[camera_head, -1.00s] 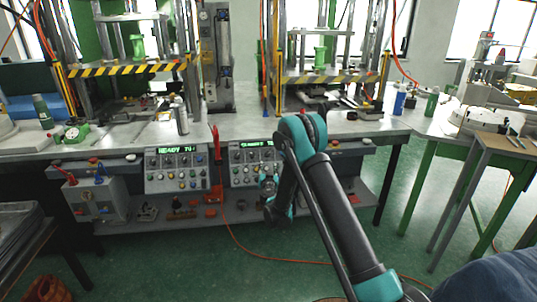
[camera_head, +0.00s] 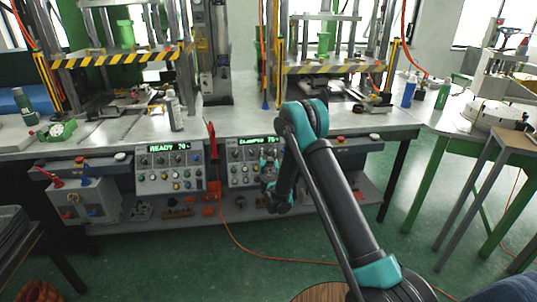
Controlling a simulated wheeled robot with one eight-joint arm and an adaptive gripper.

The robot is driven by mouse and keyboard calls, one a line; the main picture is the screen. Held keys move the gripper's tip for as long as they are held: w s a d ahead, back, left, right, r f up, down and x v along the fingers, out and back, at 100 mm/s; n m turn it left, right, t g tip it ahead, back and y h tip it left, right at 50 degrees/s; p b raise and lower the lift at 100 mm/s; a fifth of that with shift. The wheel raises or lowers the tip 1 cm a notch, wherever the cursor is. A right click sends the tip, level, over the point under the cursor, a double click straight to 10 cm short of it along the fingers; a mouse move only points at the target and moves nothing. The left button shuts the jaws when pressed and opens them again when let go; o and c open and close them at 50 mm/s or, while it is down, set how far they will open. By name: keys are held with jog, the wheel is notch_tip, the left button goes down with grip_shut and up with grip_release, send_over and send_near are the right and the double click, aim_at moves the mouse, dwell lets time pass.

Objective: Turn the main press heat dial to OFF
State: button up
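Two grey control panels with green displays hang under the front edge of the bench. The left panel (camera_head: 170,168) reads "READY" with a number and carries rows of knobs and coloured buttons. The right panel (camera_head: 242,168) has a lit display and similar knobs, and its right part is hidden by my arm. I cannot tell which small knob is the main press heat dial, nor read its setting. My gripper (camera_head: 270,184) hangs just in front of the right panel's right side. It is small and dark, and its fingers' opening cannot be made out.
The bench top (camera_head: 225,121) carries two presses with striped yellow-black bars. A red lever (camera_head: 211,140) stands between the panels. A grey box with red and blue handles (camera_head: 88,202) sits at left. An orange hose (camera_head: 262,258) crosses the green floor. A side table stands at right.

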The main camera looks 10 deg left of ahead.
grip_shut()
jog(key=shift+d+n, duration=0.1)
jog(key=shift+n, duration=0.2)
